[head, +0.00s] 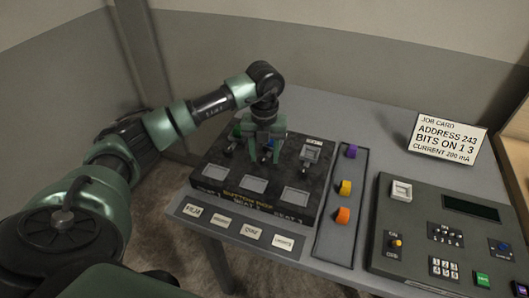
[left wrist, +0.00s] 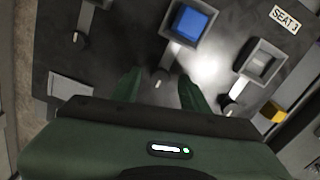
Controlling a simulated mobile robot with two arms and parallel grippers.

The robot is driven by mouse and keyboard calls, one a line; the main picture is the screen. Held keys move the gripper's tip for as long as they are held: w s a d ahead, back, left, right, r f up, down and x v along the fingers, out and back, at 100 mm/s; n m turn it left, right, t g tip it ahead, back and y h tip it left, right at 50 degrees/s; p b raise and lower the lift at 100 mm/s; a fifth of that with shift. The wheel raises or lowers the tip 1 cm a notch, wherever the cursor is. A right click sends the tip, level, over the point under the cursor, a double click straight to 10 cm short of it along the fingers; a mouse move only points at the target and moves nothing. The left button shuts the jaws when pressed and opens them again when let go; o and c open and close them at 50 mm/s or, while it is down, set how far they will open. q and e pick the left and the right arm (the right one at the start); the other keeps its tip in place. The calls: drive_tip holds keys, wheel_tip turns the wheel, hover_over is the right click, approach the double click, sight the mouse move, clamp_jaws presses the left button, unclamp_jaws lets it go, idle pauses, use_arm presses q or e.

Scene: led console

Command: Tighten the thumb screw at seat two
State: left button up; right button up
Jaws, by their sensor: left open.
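The dark button board (head: 213,170) has a back row of square seats. The middle seat, left of the one labelled SEAT 3 (left wrist: 285,19), holds a blue button (left wrist: 192,23); blue also shows behind my gripper in the head view. A small thumb screw (left wrist: 159,78) with a pale lever stands at this middle seat. My left gripper (head: 265,156) points down over it, open. In the left wrist view its green fingers (left wrist: 159,90) lie either side of the screw, with a gap; contact cannot be told. My right gripper is not in view.
Other screws stand at the left seat (left wrist: 79,38) and right seat (left wrist: 231,107). Yellow and orange knobs (head: 342,215) line a strip to the right. Beyond are a grey console (head: 385,235) and a job card (head: 447,138). Labelled keys (head: 222,220) line the front edge.

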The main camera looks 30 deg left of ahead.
use_arm(q)
clamp_jaws()
drive_tip(key=shift+m, duration=0.3)
